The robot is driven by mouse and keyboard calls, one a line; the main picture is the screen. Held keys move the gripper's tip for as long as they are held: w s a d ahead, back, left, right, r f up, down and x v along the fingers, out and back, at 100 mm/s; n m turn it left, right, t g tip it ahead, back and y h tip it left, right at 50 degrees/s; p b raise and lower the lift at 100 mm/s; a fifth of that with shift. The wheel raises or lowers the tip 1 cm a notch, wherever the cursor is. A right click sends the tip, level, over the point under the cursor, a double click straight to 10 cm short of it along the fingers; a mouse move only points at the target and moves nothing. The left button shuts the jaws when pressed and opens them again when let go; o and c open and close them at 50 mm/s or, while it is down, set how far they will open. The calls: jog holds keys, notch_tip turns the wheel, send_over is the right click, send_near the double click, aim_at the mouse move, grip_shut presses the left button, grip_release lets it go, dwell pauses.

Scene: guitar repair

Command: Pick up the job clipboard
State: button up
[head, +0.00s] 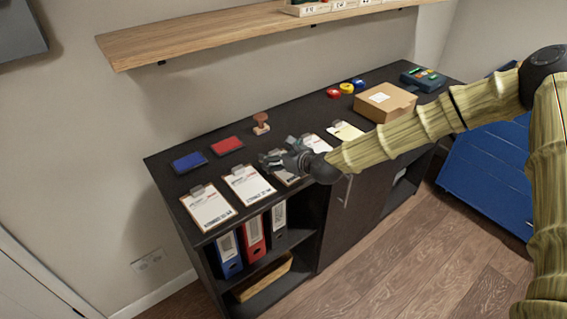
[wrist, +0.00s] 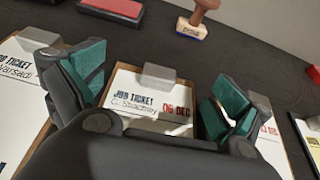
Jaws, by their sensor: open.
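Several job clipboards with white sheets and grey clips lie in a row on the dark cabinet top. In the head view one lies at the left end (head: 208,207), one beside it (head: 247,184), and others farther right (head: 318,144) and (head: 345,131). My gripper (head: 268,161) is over the middle of the row, partly hiding a clipboard (head: 286,178). In the wrist view that clipboard (wrist: 150,100), headed JOB TICKET with a red date, lies between the open fingers of my gripper (wrist: 158,95). Its lower part is hidden by my gripper. Neighbouring clipboards show at both sides.
A blue pad (head: 189,161), a red pad (head: 227,145) and a wooden-handled stamp (head: 261,123) stand behind the row. A wooden shelf (head: 220,37) hangs above. Binders (head: 253,237) stand below.

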jog(key=c, duration=0.8)
